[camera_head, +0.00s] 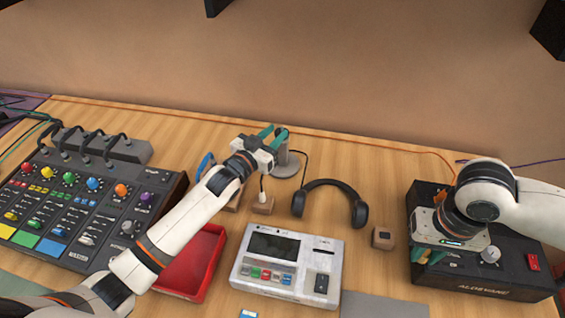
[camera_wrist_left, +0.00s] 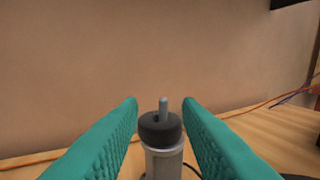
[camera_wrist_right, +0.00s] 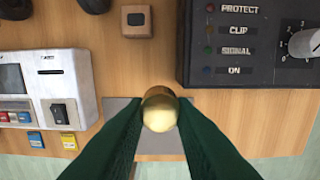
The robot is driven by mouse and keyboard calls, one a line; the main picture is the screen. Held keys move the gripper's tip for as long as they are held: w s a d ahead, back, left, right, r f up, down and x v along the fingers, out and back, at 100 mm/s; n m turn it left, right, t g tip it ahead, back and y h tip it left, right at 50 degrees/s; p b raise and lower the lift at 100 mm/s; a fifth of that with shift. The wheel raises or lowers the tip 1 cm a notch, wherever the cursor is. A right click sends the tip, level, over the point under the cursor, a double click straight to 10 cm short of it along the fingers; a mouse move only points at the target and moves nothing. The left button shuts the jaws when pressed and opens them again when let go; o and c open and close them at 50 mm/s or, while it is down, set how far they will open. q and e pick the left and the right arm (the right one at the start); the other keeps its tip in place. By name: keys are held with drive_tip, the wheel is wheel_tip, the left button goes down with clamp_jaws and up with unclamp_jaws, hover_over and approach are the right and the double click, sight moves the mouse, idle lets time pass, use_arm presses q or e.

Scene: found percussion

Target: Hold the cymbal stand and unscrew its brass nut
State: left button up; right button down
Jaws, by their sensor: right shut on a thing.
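The cymbal stand (camera_head: 284,160) is a grey upright post on a round base at the back of the table. In the left wrist view its post (camera_wrist_left: 164,162) carries a black collar (camera_wrist_left: 160,128) with a thin bare grey rod on top. My left gripper (camera_head: 274,136) is open, its green fingers apart on either side of the stand top. My right gripper (camera_head: 432,258) is low over the front of the black amplifier. In the right wrist view it is shut on the rounded brass nut (camera_wrist_right: 160,112), away from the stand. The nut is hidden in the head view.
The black amplifier (camera_head: 480,281) is under my right arm. A white drum machine (camera_head: 286,264), headphones (camera_head: 330,186) and a small wooden block (camera_head: 383,238) lie in the middle. A red tray (camera_head: 194,264) and mixer (camera_head: 85,205) are left. A grey mat (camera_head: 385,306) is at the front.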

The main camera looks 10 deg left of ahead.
sight(282, 129)
use_arm(q)
drive_tip(key=b+x, duration=0.3)
drive_tip(key=x, duration=0.2)
drive_tip(key=shift+d, duration=0.15)
drive_tip(key=shift+w+d+b, duration=0.1)
drive_tip(key=shift+w+b, duration=0.15)
drive_tip(key=shift+b, duration=0.05)
drive_tip(key=shift+s+r, duration=0.1)
drive_tip(key=shift+c, duration=0.5)
clamp_jaws()
idle(0.4)
